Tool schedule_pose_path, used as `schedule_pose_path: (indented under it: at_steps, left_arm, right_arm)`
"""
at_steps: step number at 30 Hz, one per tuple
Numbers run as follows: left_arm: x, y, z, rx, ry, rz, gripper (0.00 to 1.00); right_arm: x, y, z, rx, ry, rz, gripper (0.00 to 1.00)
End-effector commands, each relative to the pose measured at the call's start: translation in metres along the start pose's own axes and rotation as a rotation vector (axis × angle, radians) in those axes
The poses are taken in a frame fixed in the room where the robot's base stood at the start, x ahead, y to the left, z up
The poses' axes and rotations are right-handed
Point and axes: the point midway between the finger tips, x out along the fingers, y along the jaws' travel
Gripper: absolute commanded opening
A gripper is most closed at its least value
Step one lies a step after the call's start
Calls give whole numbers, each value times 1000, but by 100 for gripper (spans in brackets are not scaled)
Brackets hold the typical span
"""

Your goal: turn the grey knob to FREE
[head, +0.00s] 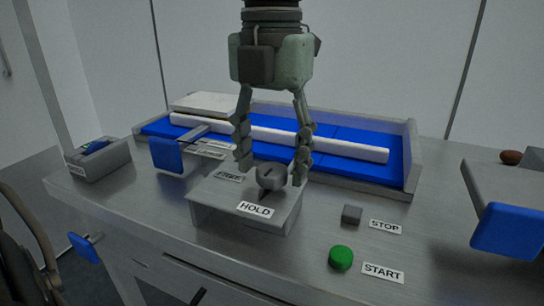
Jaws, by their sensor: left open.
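The grey knob (270,178) sits on top of a metal box on the steel bench. A small dark pointer at its base appears to point toward the front, at the HOLD label (255,209). Another label (229,177), hard to read but probably FREE, lies to the left of the knob. My left gripper (271,170) comes down from above, open, with one finger on each side of the knob. I cannot tell whether either finger touches it. My right gripper is not in view.
A blue belt (345,169) with a white bar (280,138) lies behind the box. A grey STOP button (352,214) and a green START button (341,258) are at front right. Blue paddles stand left (167,155) and right (507,231). A bin (104,164) is at left.

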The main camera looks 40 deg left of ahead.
Motion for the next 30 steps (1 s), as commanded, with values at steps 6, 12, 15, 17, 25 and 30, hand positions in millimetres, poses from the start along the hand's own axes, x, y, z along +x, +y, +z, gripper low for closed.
schedule_pose_path:
  at_steps: [6, 12, 15, 17, 25, 30]
  left_arm:
    - [2, 0, 0, 0, -1, -1, 57]
    - [1, 0, 0, 0, 0, -1, 37]
    - [1, 0, 0, 0, 0, -1, 24]
    - [1, 0, 0, 0, -1, -1, 17]
    - [1, 0, 0, 10, -1, -1, 7]
    - [2, 0, 0, 59, 0, -1, 7]
  right_arm:
    - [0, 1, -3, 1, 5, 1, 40]
    - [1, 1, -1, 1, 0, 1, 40]
    - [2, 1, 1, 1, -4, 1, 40]
    - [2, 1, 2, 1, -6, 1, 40]
    - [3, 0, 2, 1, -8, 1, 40]
    - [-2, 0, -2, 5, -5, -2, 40]
